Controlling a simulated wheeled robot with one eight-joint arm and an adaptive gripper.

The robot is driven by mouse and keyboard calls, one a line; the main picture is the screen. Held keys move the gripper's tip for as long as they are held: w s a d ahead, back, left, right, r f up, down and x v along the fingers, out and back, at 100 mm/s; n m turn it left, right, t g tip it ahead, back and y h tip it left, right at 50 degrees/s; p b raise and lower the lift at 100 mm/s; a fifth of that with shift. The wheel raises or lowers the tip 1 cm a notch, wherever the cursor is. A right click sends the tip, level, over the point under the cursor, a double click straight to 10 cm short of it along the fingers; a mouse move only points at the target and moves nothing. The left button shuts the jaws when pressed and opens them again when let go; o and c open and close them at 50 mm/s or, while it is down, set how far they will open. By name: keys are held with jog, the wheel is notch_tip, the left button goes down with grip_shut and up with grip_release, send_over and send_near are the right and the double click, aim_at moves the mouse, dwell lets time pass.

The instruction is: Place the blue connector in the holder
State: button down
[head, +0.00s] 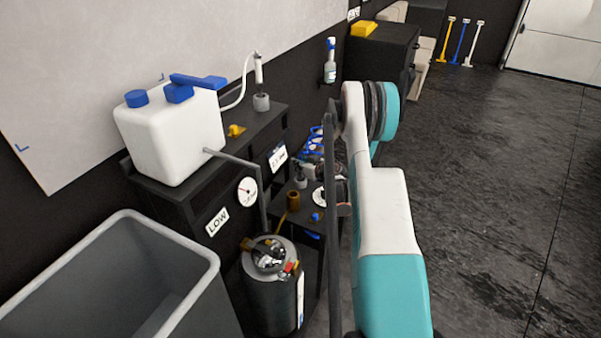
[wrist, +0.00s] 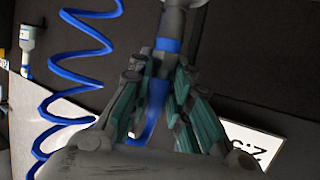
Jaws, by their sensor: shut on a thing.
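In the wrist view, my gripper (wrist: 158,76) has its teal-padded fingers closed on the blue connector (wrist: 168,45). Its blue collar shows just beyond the fingertips, and a blue hose (wrist: 154,112) runs back between the fingers. A grey fitting (wrist: 178,18) is in line with the collar at the top edge; I cannot tell whether it is the connector's tip or the holder. In the head view, my gripper (head: 308,169) is small and partly hidden by my arm, close to a small grey cup (head: 300,182) that may be the holder.
The coiled blue hose (wrist: 62,76) hangs left of my gripper in the wrist view. In the head view, a white jug (head: 170,140) stands on a dark shelf, with a metal tank (head: 270,297) and grey bin (head: 196,290) below. Open floor (head: 490,190) lies right.

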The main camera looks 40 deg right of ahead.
aim_at(301, 179)
jog(key=shift+f+b, duration=0.5)
jog(key=shift+f, duration=1.15)
jog(key=shift+f, duration=0.15)
jog(key=c, duration=1.5)
grip_release()
